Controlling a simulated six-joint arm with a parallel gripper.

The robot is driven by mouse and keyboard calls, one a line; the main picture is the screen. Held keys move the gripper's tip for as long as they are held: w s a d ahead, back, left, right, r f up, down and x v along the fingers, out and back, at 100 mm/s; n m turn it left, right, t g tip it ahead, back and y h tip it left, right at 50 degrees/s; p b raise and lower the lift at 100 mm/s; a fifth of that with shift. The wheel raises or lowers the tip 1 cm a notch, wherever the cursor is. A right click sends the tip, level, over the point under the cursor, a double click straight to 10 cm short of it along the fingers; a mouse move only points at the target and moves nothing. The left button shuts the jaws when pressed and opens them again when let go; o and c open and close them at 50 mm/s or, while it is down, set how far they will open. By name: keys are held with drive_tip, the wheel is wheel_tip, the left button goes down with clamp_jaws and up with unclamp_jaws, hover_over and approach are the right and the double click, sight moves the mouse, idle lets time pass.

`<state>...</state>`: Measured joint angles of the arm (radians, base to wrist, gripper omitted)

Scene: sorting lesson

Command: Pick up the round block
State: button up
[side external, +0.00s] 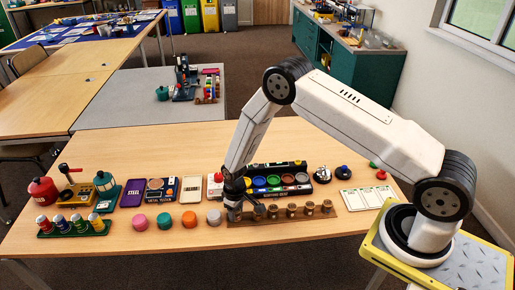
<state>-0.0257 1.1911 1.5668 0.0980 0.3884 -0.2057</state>
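Several round pieces stand in a row near the front edge of the table: a pink one (140,222), a teal one (164,220), an orange one (189,219) and a grey one (214,217). The view does not show which one is the round block.
A white card (366,197) lies at right.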

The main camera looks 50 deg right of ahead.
clamp_jaws()
drive_tip(key=shift+r, duration=0.15)
drive_tip(key=shift+r, duration=1.1)
drive_tip(key=s+r, duration=1)
drive_tip(key=s, duration=0.4)
drive_tip(key=shift+d+r, duration=0.2)
drive_tip(key=shift+r, duration=0.05)
